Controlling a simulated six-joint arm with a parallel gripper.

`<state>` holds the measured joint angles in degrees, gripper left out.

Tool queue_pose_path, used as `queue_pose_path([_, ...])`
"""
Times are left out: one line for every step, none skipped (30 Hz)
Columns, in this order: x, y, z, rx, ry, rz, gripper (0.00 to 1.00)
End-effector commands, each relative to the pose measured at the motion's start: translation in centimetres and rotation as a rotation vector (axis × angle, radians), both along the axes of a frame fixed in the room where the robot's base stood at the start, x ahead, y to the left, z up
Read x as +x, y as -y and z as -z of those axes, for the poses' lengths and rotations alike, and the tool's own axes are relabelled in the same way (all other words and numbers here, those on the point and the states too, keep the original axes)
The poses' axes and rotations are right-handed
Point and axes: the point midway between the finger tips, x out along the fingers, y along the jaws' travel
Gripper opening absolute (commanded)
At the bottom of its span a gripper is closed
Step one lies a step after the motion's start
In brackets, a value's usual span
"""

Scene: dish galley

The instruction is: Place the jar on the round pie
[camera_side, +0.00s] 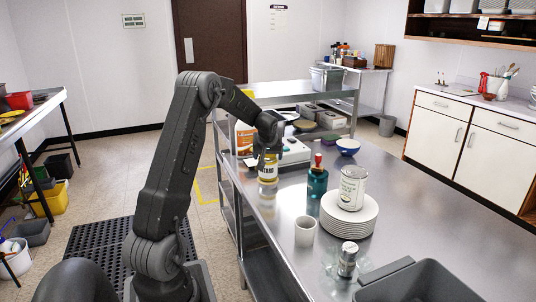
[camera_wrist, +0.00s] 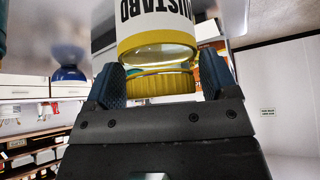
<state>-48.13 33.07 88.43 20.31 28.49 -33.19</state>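The mustard jar (camera_side: 268,172) has a white label with dark letters and a yellow lid. In the wrist view the jar (camera_wrist: 156,43) appears upside down, lid nearest me. My gripper (camera_side: 268,153) is above the steel table's left side, its fingers on both sides of the lid.
The table's right middle is clear.

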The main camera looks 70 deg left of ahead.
Motion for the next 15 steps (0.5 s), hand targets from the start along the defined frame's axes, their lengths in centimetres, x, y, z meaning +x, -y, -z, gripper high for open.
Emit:
queue_pose_path([-0.01, 0.01, 0.02, -0.001, 0.000, 0.000, 0.84])
queue_pose_path([-0.01, 0.01, 0.02, -0.001, 0.000, 0.000, 0.87])
queue_pose_path([-0.01, 0.01, 0.02, -0.001, 0.000, 0.000, 0.91])
queue_pose_path([-0.01, 0.01, 0.02, -0.001, 0.000, 0.000, 0.94])
queue_pose_path([-0.01, 0.01, 0.02, -0.001, 0.000, 0.000, 0.96])
queue_pose_path([-0.01, 0.01, 0.02, -0.001, 0.000, 0.000, 0.99])
queue_pose_path([-0.01, 0.01, 0.02, -0.001, 0.000, 0.000, 0.99])
queue_pose_path([-0.02, 0.01, 0.01, -0.001, 0.000, 0.000, 0.99])
queue_pose_path([-0.02, 0.01, 0.01, -0.001, 0.000, 0.000, 0.99])
queue_pose_path([-0.02, 0.01, 0.01, -0.001, 0.000, 0.000, 0.99])
queue_pose_path([-0.02, 0.01, 0.01, -0.001, 0.000, 0.000, 0.99])
queue_pose_path([-0.02, 0.01, -0.01, -0.001, 0.000, 0.000, 0.99])
queue_pose_path([-0.01, 0.00, -0.07, -0.001, 0.000, 0.000, 0.99])
queue_pose_path([-0.01, 0.00, -0.17, -0.001, 0.000, 0.000, 0.99])
queue_pose_path([-0.01, 0.00, -0.41, 0.000, 0.000, -0.001, 0.99])
